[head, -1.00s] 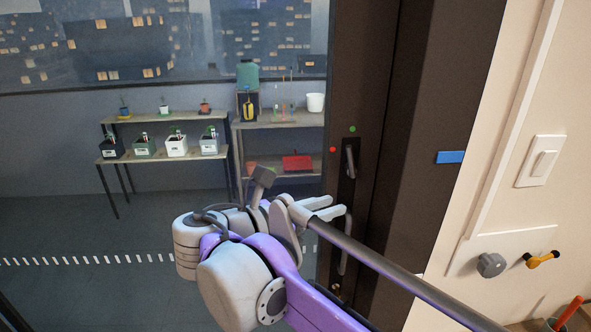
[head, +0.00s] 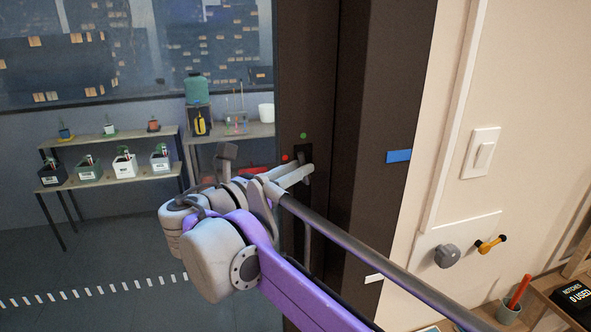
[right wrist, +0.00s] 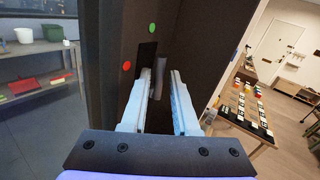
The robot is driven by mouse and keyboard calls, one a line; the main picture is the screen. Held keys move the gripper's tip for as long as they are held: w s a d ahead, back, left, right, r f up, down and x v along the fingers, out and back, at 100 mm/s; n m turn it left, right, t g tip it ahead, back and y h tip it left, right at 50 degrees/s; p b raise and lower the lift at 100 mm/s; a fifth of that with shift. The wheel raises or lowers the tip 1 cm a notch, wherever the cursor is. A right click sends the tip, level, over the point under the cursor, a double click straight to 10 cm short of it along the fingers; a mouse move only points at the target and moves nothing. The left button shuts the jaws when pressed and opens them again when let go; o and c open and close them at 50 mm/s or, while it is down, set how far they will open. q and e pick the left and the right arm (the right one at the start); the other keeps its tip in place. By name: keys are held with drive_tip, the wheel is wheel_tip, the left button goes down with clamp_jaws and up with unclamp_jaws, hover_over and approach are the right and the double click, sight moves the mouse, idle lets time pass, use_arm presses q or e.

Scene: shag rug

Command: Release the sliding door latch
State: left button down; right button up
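The sliding door's dark frame (head: 307,80) carries a black latch plate (head: 302,152) with a red dot (head: 285,157) and a green dot (head: 303,135) beside it. My right gripper (head: 298,177) reaches the plate, and its fingers hide much of the latch in the head view. In the right wrist view, the grey latch lever (right wrist: 161,76) shows between the two pale, parted fingertips (right wrist: 160,84). I see a gap on the right side of the lever; contact on the left is unclear. My left gripper is not in view.
A vertical door handle (head: 308,245) is below the latch. Right of the frame are a blue tag (head: 399,156), a light switch (head: 480,153) and a wall panel with a grey knob (head: 447,256). Shelves with plants (head: 112,144) stand beyond the glass.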

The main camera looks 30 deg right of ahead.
clamp_jaws()
drive_tip(key=shift+d, duration=0.1)
drive_tip(key=y+p, duration=0.1)
drive_tip(key=p, duration=0.1)
drive_tip(key=m+y+p, duration=0.1)
drive_tip(key=p, duration=0.1)
drive_tip(key=shift+d+r+g, duration=0.3)
drive_tip(key=shift+d+g, duration=0.1)
